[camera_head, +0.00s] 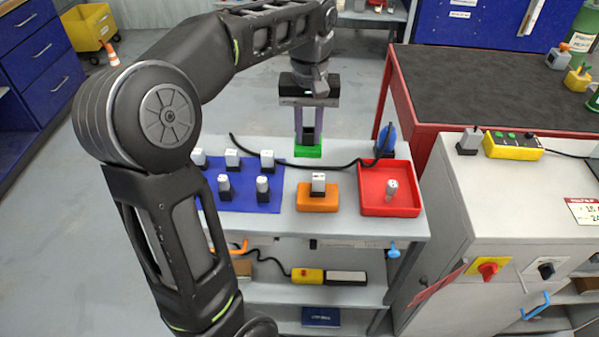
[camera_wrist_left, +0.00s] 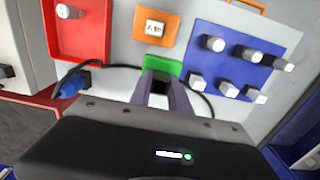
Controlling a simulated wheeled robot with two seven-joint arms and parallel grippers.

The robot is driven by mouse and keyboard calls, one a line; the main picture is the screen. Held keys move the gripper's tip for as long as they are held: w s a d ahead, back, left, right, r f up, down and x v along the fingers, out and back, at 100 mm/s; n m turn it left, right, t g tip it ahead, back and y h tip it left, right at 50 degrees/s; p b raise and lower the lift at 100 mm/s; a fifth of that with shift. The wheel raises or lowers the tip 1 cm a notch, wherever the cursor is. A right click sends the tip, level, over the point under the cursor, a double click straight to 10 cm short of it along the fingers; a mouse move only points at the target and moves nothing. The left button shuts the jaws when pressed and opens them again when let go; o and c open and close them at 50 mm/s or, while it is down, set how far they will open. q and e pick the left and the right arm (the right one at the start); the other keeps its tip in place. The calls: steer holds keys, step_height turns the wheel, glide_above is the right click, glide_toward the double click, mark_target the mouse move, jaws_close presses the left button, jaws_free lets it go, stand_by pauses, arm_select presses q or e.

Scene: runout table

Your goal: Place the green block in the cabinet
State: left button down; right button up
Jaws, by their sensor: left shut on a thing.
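The green block (camera_head: 308,151) is at the far edge of the runout table's grey top, behind an orange block. My left gripper (camera_head: 308,139) points down from above and is shut on the green block. In the left wrist view, the green block (camera_wrist_left: 163,66) shows beyond the fingertips (camera_wrist_left: 157,88), partly hidden by them. I cannot tell whether it touches the table. A grey cabinet (camera_head: 450,203) with a red knob stands to the right, and blue drawers (camera_head: 40,60) stand at the far left. My right gripper is not in view.
On the table are a blue mat (camera_head: 240,198) with several white-topped pieces, an orange block (camera_head: 318,200) with one, and a red tray (camera_head: 389,208) with one. A black cable (camera_head: 290,166) runs close to the green block. A dark-topped red bench (camera_head: 480,85) stands behind.

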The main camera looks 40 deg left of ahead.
mark_target(308, 152)
arm_select(q)
step_height(308, 152, down, 6)
steer(key=shift+r, duration=0.1)
step_height(308, 152, down, 4)
steer(key=shift+r, duration=0.2)
steer(key=shift+f, duration=0.1)
stand_by(0.4)
steer(key=shift+f, duration=0.2)
steer(key=c, duration=1.2)
jaws_free()
steer(key=shift+c, duration=0.2)
steer(key=shift+r, duration=0.1)
